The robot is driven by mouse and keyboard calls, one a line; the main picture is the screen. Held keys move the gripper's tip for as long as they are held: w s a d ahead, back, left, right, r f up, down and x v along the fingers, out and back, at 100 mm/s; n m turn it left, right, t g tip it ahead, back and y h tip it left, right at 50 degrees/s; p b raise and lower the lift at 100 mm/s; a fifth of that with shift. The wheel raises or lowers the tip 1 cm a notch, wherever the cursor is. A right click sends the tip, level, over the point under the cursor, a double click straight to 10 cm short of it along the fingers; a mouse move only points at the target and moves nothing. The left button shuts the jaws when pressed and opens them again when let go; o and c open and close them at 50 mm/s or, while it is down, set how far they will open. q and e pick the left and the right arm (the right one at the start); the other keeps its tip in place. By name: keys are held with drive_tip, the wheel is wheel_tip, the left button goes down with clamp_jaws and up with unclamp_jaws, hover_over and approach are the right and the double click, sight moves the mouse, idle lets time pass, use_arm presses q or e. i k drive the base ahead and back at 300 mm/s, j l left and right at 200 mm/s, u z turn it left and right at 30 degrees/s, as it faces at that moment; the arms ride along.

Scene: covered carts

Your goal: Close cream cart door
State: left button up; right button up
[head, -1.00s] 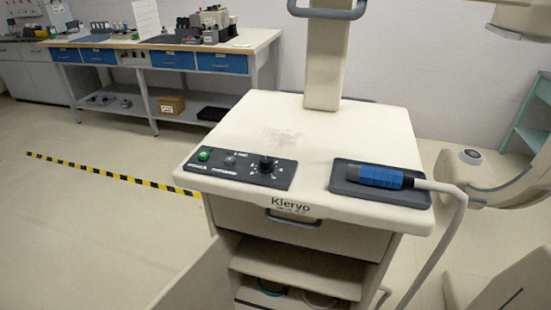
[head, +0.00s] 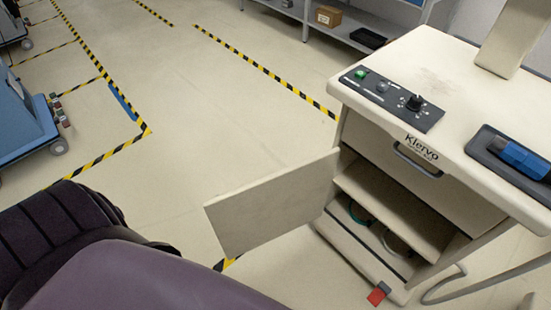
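The cream cart (head: 369,145) stands at the right in the head view, marked "Klervo". Its cream door (head: 274,203) is swung wide open to the left, hinged at the cart's left front edge. The open lower compartment shows a shelf (head: 395,208) and coiled cables or hoses below it. A drawer with a grey handle (head: 418,162) is shut above the opening. Neither gripper is in view. A dark ribbed and purple-grey part at the lower left appears to be my own arm, with no fingertips showing.
A blue cart (head: 22,125) stands at the far left. Yellow-black floor tape (head: 265,72) marks lanes. A grey bench shelf with a cardboard box (head: 328,16) is at the back. A red tab (head: 378,294) is at the cart's foot. Floor left of the door is clear.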

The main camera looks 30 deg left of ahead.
sight(243, 219)
drive_tip(key=k+z, duration=0.15)
drive_tip(key=z, duration=0.25)
drive_tip(key=k+z, duration=0.15)
drive_tip(key=z, duration=0.2)
drive_tip(key=k+l+z, duration=0.1)
drive_tip(key=z, duration=0.3)
drive_tip(key=k+j, duration=0.1)
drive_tip(key=j, duration=0.25)
drive_tip(key=j+z, duration=0.15)
drive_tip(key=j, duration=0.25)
drive_tip(key=k+j, duration=0.15)
drive_tip(key=j, duration=0.2)
drive_tip(key=k+j+z, duration=0.1)
drive_tip(key=j, duration=0.3)
drive_tip(key=k+j, duration=0.1)
drive_tip(key=j, duration=0.25)
drive_tip(key=k+j+z, duration=0.15)
drive_tip(key=j, duration=0.2)
drive_tip(key=k+j, duration=0.1)
drive_tip(key=j, duration=0.25)
drive_tip(key=k+j, duration=0.1)
drive_tip(key=j, duration=0.25)
drive_tip(key=k+j, duration=0.15)
drive_tip(key=j, duration=0.2)
drive_tip(key=k+j, duration=0.1)
drive_tip(key=j, duration=0.2)
